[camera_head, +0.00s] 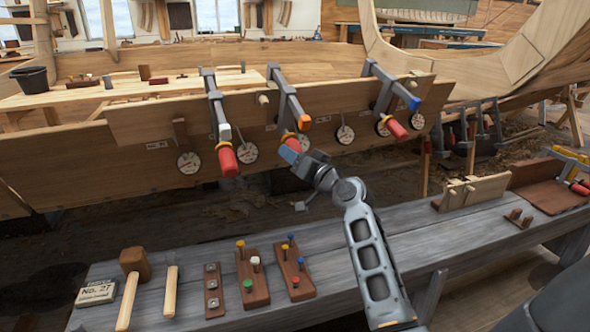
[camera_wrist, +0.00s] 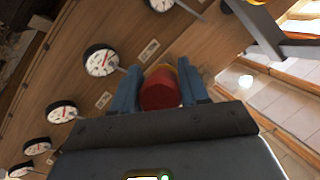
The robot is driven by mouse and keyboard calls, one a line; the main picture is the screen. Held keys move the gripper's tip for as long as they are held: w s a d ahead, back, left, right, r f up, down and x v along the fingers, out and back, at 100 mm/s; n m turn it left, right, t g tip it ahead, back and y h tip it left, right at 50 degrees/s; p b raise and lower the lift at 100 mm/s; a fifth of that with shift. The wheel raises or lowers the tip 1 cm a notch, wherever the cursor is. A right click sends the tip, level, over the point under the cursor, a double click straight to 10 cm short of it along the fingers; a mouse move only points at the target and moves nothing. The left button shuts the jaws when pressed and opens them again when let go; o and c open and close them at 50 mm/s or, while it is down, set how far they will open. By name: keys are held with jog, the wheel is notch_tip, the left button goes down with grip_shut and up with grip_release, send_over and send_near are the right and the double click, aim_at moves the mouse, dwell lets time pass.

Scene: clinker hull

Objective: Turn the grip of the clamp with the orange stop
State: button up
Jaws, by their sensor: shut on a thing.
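The clamp with the orange stop (camera_head: 304,121) is the middle one of three grey clamps on the plank of the hull. Its grip (camera_head: 289,137) is red and sits below the bar, partly hidden by my gripper (camera_head: 292,149). In the wrist view the red grip (camera_wrist: 160,90) lies between the two blue fingers of my gripper (camera_wrist: 160,92), which are shut on it. Part of the clamp's grey bar shows at the upper right of the wrist view.
The left clamp has a white stop (camera_head: 225,132) and the right one a blue stop (camera_head: 414,103), both with red grips. Round dials (camera_head: 345,135) hang along the plank. Below is a grey bench (camera_head: 190,300) with a mallet (camera_head: 133,265) and peg blocks (camera_head: 253,278).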

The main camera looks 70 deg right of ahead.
jog(key=shift+f+m+t+y+b, duration=0.1)
jog(key=shift+m+t+y+b, duration=0.35)
jog(key=shift+m+b, duration=0.55)
jog(key=o, duration=1)
jog(key=shift+s+a, duration=0.1)
jog(key=shift+b+v, duration=0.5)
jog(key=shift+v, duration=3.25)
